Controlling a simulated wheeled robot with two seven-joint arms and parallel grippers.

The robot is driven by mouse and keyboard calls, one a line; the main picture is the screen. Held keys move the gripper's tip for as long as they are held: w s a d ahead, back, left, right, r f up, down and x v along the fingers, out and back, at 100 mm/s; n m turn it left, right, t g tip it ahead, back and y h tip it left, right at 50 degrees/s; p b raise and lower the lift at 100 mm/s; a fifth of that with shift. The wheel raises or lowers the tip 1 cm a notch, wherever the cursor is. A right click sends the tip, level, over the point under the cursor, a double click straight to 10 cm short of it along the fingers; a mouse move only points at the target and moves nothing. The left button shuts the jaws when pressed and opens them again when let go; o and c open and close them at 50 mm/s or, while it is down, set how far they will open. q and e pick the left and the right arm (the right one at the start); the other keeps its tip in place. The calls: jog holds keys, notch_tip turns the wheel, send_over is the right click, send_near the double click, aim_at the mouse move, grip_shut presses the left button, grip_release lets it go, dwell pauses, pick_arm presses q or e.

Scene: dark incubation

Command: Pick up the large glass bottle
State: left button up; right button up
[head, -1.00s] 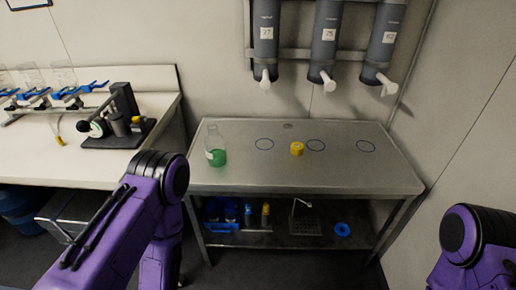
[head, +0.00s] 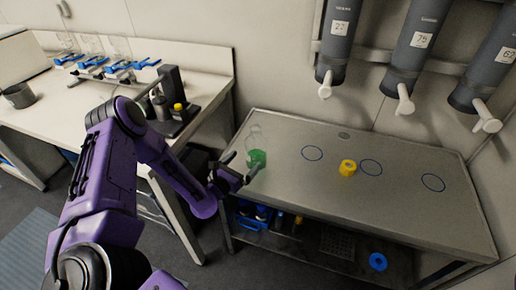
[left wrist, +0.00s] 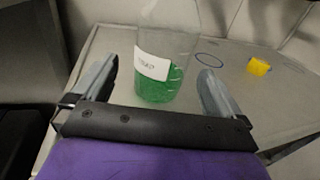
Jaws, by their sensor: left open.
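The large glass bottle (head: 256,150) stands upright at the left end of the metal table. It is clear with green contents in its lower part. In the left wrist view the bottle (left wrist: 165,70) has a white label and its neck runs out of the top of the picture. My left gripper (head: 240,172) is at the table's left edge, next to the bottle. In the left wrist view my left gripper (left wrist: 158,80) is open, with a finger on either side of the bottle and visible gaps to it. My right gripper is not in view.
A yellow cap (head: 348,168) lies on the metal table (head: 300,185) right of the bottle, among drawn circles. Grey dispensers (head: 411,60) hang above on the wall. A white bench (head: 50,110) with lab equipment stands at left. The lower shelf holds a blue ring (head: 378,262).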

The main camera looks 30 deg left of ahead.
aim_at(256, 150)
pick_arm(q)
jog(key=shift+w+d+r, duration=0.15)
jog(key=shift+w+r, duration=0.05)
jog(key=shift+w, duration=0.25)
jog(key=shift+w+d+r, duration=0.15)
jog(key=shift+w, duration=0.3)
jog(key=w+p, duration=0.1)
jog(key=w, duration=0.4)
jog(key=shift+w+f+p, duration=0.1)
jog(key=shift+w+p, duration=0.2)
jog(key=shift+p, duration=0.1)
jog(key=shift+s, duration=0.1)
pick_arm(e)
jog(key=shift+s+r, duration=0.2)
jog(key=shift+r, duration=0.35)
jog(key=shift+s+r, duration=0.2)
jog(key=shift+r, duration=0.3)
pick_arm(q)
jog(key=c, duration=1.2)
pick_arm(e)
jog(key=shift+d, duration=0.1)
